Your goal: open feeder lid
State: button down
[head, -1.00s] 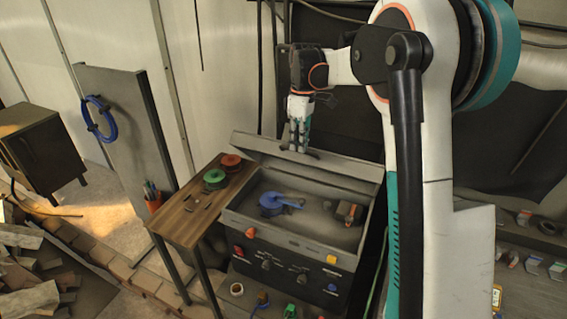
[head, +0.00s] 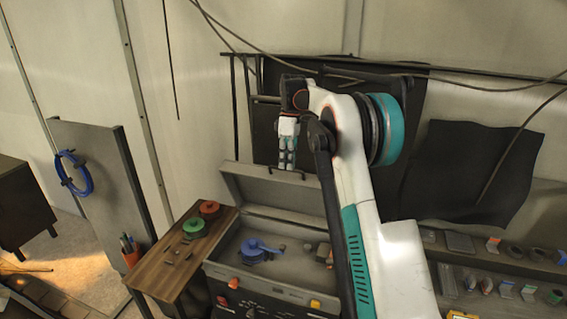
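The feeder is a grey box with a dark front panel of knobs and coloured buttons. Its lid (head: 262,188) stands raised at the back, tilted up, and the inside is exposed. A small handle (head: 286,171) shows at the lid's upper edge. My gripper (head: 287,166) points down right at that edge, close to the handle. I cannot tell whether it touches the handle, or whether its fingers are apart. Inside the box lie a blue round part with an arm (head: 257,250) and an orange-brown part (head: 323,252), partly hidden by my arm.
A wooden side table (head: 165,267) left of the feeder holds a red spool (head: 209,208) and a green spool (head: 194,227). A grey upright panel (head: 92,185) with a blue cable coil stands further left. A shelf with small parts (head: 500,275) runs along the right.

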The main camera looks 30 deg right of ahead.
jog(key=shift+g+y, duration=0.4)
jog(key=shift+g, duration=0.1)
jog(key=shift+w+d+f+p, duration=0.2)
jog(key=shift+w+d+p, duration=0.7)
jog(key=shift+d, duration=0.25)
jog(key=shift+w+d+f+p, duration=0.15)
jog(key=shift+w+d+p, duration=0.7)
jog(key=shift+d, duration=0.25)
jog(key=shift+w, duration=0.15)
jog(key=c, duration=1.8)
grip_release()
jog(key=shift+f, duration=0.1)
jog(key=shift+o, duration=0.8)
jog(key=shift+w+d+f, duration=0.2)
jog(key=shift+w+d, duration=0.05)
jog(key=shift+w, duration=0.05)
jog(key=o, duration=0.4)
jog(key=shift+w+d, duration=0.1)
jog(key=shift+c, duration=0.2)
jog(key=shift+a+r, duration=0.1)
jog(key=shift+a, duration=0.1)
jog(key=shift+c, duration=1.2)
jog(key=shift+a, duration=0.1)
